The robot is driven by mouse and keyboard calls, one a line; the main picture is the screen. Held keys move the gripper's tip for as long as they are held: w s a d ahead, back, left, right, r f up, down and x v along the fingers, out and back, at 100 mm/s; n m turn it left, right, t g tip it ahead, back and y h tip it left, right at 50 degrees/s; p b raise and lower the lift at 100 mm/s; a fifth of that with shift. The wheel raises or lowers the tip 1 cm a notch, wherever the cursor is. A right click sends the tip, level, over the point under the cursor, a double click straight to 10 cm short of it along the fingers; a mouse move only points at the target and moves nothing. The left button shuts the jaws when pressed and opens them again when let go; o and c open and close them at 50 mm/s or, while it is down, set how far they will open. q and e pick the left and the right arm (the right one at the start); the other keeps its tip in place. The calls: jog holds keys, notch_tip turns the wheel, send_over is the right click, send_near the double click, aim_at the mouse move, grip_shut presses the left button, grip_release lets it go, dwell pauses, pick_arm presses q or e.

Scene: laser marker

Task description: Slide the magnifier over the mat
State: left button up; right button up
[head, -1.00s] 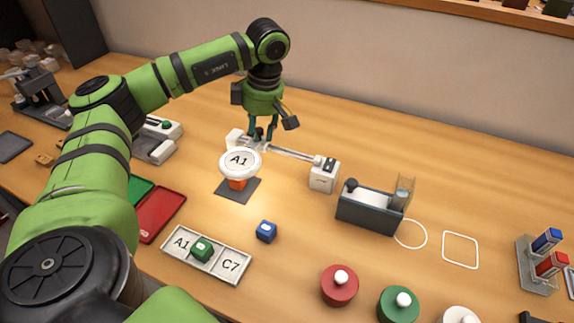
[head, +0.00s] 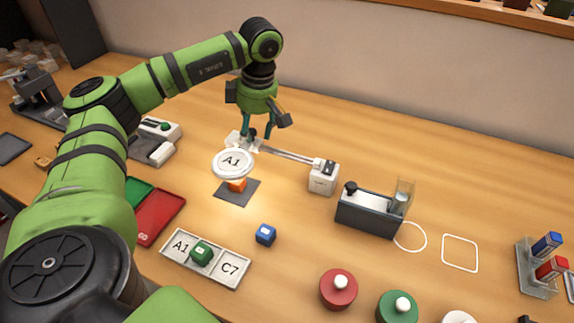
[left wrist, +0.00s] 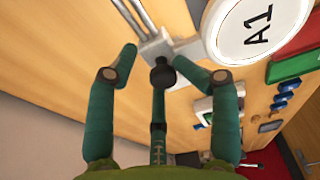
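The magnifier (head: 232,163) is a white round lens showing "A1", on a carriage on a metal rail (head: 290,156). In the head view it overlaps the far left part of the dark square mat (head: 235,196) and partly hides an orange cube (head: 237,185) on the mat. My left gripper (head: 257,138) points down at the carriage beside the lens. In the left wrist view its fingers (left wrist: 157,62) stand apart around a black knob (left wrist: 162,76), with a gap on the left. The lens (left wrist: 257,27) shows at upper right. My right gripper is not in view.
The rail's white end block (head: 323,180) stands right of the mat. A grey box device (head: 368,214) is farther right. A blue cube (head: 265,235) and a labelled tray (head: 232,269) with a green cube lie in front. Red and green trays (head: 160,218) lie at left.

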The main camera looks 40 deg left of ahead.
pick_arm(q)
jog(key=shift+r+p, duration=2.45)
jog(key=shift+r, duration=0.75)
